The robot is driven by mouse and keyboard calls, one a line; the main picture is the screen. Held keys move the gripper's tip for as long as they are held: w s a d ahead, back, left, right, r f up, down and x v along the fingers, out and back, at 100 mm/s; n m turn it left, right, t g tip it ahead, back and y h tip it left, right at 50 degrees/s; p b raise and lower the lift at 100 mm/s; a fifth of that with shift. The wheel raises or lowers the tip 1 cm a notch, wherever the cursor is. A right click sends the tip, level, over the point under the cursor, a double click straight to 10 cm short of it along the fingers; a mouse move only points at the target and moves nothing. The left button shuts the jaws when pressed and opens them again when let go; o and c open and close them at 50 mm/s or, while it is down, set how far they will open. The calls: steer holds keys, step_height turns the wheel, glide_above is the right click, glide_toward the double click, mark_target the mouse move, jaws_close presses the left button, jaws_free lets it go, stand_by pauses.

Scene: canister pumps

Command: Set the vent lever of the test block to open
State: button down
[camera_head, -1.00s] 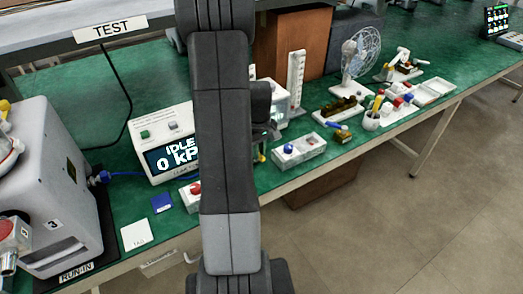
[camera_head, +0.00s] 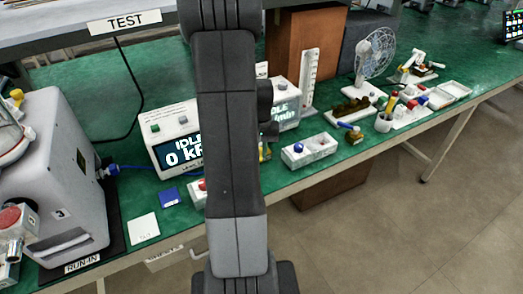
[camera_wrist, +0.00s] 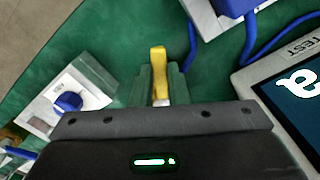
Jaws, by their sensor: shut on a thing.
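The yellow vent lever (camera_wrist: 158,60) shows in the wrist view, between the greenish fingers of my gripper (camera_wrist: 161,76). My gripper is shut on it. The lever's far end sticks out past the fingertips, toward the top of the picture. The gripper body hides the lever's base and most of the test block, so I cannot tell its open or closed setting. In the head view my arm covers the gripper and most of the lever; only a small yellow bit (camera_head: 262,150) shows beside it.
A white box with a blue knob (camera_wrist: 68,101) lies left of my gripper in the wrist view; it also shows in the head view (camera_head: 310,148). A TEST display unit (camera_wrist: 290,95) and blue cables are close on the right.

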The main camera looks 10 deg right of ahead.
stand_by(0.4)
steer(key=c, duration=1.4)
jaws_free()
step_height(320, 180, up, 14)
steer(key=shift+f, duration=0.1)
step_height(320, 180, down, 14)
steer(key=shift+r, duration=0.1)
